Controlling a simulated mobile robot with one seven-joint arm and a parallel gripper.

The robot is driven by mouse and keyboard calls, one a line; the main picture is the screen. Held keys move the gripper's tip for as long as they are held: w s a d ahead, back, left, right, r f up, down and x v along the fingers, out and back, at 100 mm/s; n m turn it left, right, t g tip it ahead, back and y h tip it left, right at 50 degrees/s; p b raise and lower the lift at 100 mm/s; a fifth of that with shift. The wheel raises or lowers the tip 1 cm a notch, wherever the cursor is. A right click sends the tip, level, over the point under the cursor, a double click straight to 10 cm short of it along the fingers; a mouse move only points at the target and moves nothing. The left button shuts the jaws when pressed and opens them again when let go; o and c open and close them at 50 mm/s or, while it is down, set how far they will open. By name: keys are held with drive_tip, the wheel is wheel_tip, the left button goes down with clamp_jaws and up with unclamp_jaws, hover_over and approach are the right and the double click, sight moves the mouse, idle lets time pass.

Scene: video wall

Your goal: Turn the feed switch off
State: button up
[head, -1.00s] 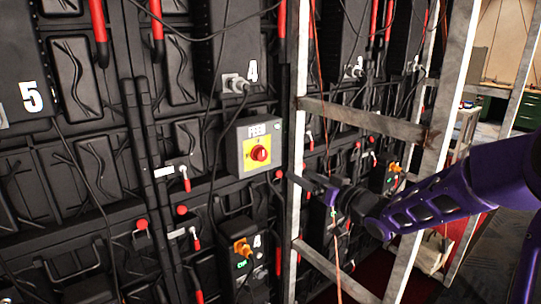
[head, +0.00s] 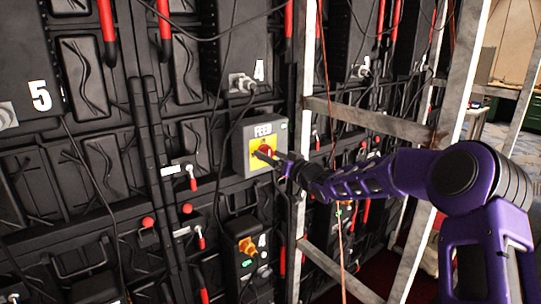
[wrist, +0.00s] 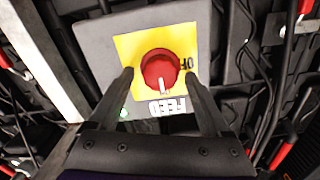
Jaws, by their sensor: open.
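The feed switch is a grey box (head: 280,134) labelled FEED with a yellow plate and a red rotary knob (wrist: 160,69), mounted on the black wall. In the wrist view the yellow plate (wrist: 124,48) and an OFF marking (wrist: 187,64) show beside the knob, upside down. My gripper (wrist: 158,75) is open, with one finger on each side of the knob and the knob between the fingertips. Whether the fingers touch it I cannot tell. In the head view my gripper (head: 268,157) is in front of the box and partly hides the knob.
A metal frame upright (head: 306,110) stands just right of the box, with a crossbar (head: 370,119) behind my arm. Cables (head: 216,150) hang left of the box. A small black unit with an orange plug (head: 246,246) sits below.

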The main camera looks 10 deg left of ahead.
drive_tip(key=shift+w+a, duration=0.15)
drive_tip(key=shift+a, duration=0.05)
clamp_jaws()
idle(0.4)
